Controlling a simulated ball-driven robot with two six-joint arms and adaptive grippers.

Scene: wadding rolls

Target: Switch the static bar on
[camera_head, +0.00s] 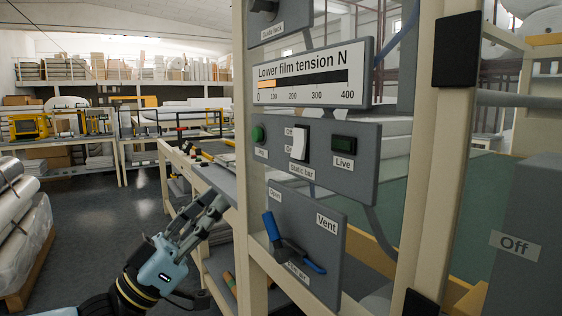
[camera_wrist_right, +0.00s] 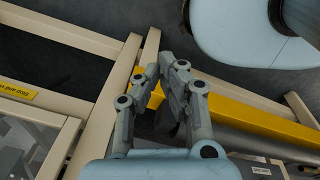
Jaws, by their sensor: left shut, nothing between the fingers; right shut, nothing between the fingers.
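The static bar switch is a white rocker (camera_head: 299,142) on a grey panel (camera_head: 367,163) in the head view. The label "Static bar" (camera_head: 298,175) is under it, and "Off" shows at its upper left. I cannot tell which way the rocker is set. To its right the "Live" lamp (camera_head: 343,144) is dark green and looks unlit. My left gripper (camera_head: 221,206) is shut and empty, below and left of the panel, apart from the switch. My right gripper (camera_wrist_right: 162,75) is shut and empty in the right wrist view; it does not show in the head view.
A green button (camera_head: 258,134) sits left of the switch. Above hangs the film tension gauge (camera_head: 312,78); below is a vent panel with a blue lever (camera_head: 271,226). A cream post (camera_head: 247,170) stands between my left gripper and the panels. A yellow beam (camera_wrist_right: 245,117) lies by my right gripper.

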